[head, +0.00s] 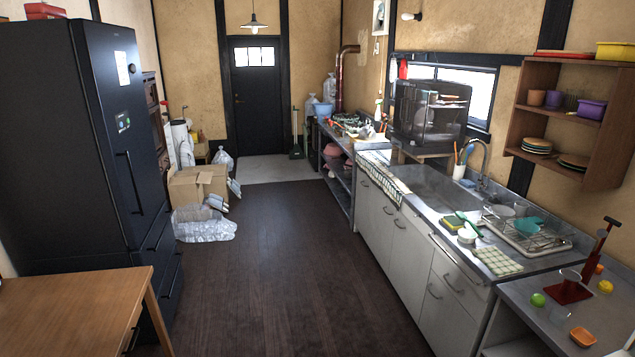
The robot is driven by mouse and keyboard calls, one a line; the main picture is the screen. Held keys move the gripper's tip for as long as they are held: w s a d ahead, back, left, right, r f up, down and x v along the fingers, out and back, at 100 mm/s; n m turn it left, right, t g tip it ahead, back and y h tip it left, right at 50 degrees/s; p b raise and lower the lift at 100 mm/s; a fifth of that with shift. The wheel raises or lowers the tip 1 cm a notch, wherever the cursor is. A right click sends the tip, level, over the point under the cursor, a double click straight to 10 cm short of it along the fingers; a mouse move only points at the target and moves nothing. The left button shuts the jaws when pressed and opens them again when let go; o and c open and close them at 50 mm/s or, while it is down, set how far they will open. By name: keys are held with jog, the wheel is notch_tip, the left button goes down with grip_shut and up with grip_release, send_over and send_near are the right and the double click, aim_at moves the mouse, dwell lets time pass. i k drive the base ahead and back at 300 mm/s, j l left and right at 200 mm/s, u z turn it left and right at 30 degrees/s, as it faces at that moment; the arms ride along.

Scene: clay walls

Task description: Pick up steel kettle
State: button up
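I cannot make out a steel kettle in the head view. Several small items crowd the far counter (345,130), too small to tell apart. The steel sink counter (420,190) runs along the right wall, with dishes and a drying rack (527,236) on it. My gripper is not in view.
The dark wood floor (265,255) is clear down the middle. A black fridge (75,140) and a wooden table (75,310) stand on the left. A cardboard box (197,185) and plastic bags (203,226) lie beyond the fridge. A dark door (256,100) is at the back.

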aim_at(364, 134)
jog(key=i, duration=3.7)
jog(key=i+z, duration=0.2)
jog(key=i, duration=0.35)
jog(key=i+j+z, duration=0.25)
jog(key=i, duration=0.3)
jog(key=i+j+z, duration=0.2)
jog(key=i, duration=0.3)
jog(key=i+j+z, duration=0.1)
jog(key=z, duration=0.2)
jog(key=i+j+z, duration=0.1)
jog(key=z, duration=0.2)
jog(key=i+j+z, duration=0.25)
jog(key=i+j, duration=0.2)
jog(key=j, duration=0.15)
jog(key=i+j+z, duration=0.15)
jog(key=j, duration=0.2)
jog(key=i+j+z, duration=0.3)
jog(key=j, duration=0.45)
jog(key=i+j, duration=0.2)
jog(key=j, duration=0.15)
jog(key=i+j, duration=0.2)
jog(key=j, duration=0.15)
jog(key=i+j, duration=0.2)
jog(key=j, duration=0.15)
